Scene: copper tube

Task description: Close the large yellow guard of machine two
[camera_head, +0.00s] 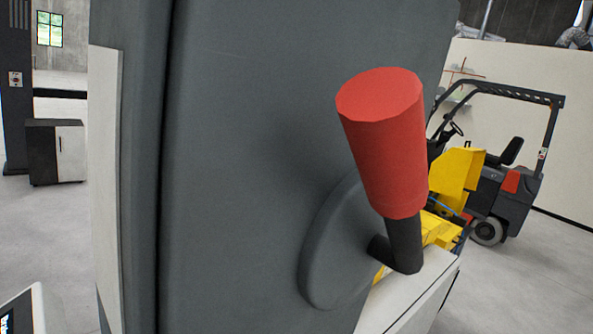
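A yellow panel (456,182) shows at the right, partly hidden behind a red knob. More yellow parts (440,229) show lower down, above a pale surface. I cannot tell which yellow part is the large guard or how far it stands open. A dark grey machine body (240,130) fills the middle of the view, close to the camera. A red cylindrical knob (382,140) on a short black stem stands out in front of it. My gripper is not in view.
A dark vehicle with an overhead frame (510,190) stands behind at the right. A pale box-like surface (415,298) lies below the knob. A dark and white cabinet (55,152) stands at the left. Grey floor (50,225) is open at the left.

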